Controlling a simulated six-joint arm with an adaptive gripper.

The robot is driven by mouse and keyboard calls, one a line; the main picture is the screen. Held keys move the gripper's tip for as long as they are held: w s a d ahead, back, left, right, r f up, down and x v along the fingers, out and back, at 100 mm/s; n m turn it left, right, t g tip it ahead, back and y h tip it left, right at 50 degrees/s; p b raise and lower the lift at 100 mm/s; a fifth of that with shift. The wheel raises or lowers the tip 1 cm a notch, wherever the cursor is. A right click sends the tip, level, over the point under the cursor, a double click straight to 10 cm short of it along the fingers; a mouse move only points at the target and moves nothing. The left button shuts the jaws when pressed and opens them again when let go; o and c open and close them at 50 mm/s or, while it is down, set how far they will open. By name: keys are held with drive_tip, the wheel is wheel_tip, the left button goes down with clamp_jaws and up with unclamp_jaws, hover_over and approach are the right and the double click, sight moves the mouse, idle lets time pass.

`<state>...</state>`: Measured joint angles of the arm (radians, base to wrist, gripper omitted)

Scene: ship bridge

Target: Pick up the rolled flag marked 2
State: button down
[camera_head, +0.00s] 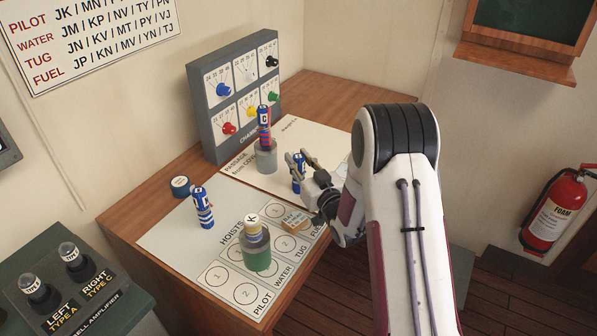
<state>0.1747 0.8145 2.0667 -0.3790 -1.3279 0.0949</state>
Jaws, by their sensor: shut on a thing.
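My gripper (302,164) is at the right part of the desk, with its fingers shut around a blue and white rolled flag (297,174). The fingers hide part of this flag, and I cannot read its mark. I cannot tell whether its lower end touches the desk. A second blue and white rolled flag (203,208) stands upright on the left sheet, apart from my gripper. A blue and red rolled flag (264,128) stands upright in a clear grey jar (266,155) behind my gripper. The marks on these are too small to read surely.
A jar with green contents (257,250), its top marked K, stands on the hoists card (218,278). A dark round lid (180,186) lies at the left. A grey panel with coloured knobs (237,95) stands at the back. The left sheet (165,238) has free room.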

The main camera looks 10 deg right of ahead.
drive_tip(key=shift+r, duration=0.2)
drive_tip(key=shift+r, duration=4.85)
